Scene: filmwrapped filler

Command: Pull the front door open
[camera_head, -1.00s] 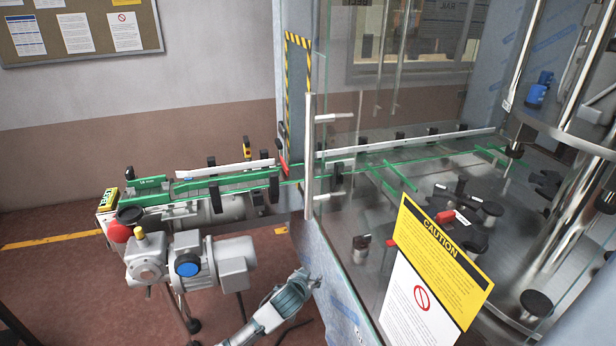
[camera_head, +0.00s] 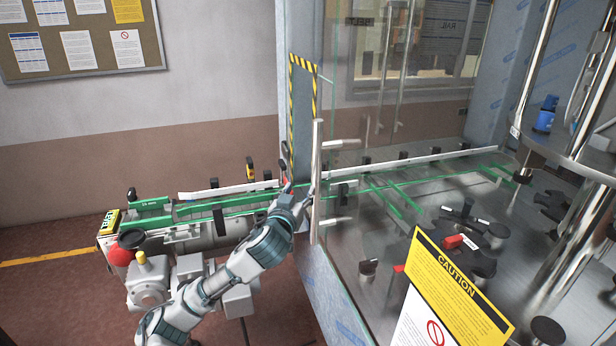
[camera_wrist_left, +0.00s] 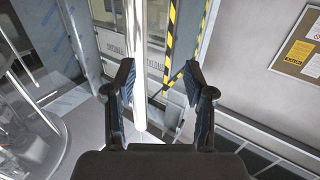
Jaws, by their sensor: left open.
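The front door (camera_head: 352,235) is a clear glass panel and looks shut. A vertical metal bar handle (camera_head: 317,165) stands at its left edge on two short posts. My left gripper (camera_head: 302,198) is at the left side of the handle, around its lower half. In the left wrist view the handle bar (camera_wrist_left: 122,60) runs between the two open fingers, close to the left finger, and my left gripper (camera_wrist_left: 159,75) is not shut on it. I cannot tell whether a finger touches the bar. The right gripper is not in view.
A conveyor with green rails (camera_head: 190,210) runs into the machine on the left, with a motor (camera_head: 148,280) below. A yellow caution sign (camera_head: 455,295) hangs at the front of the glass. A notice board (camera_head: 80,65) is on the wall.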

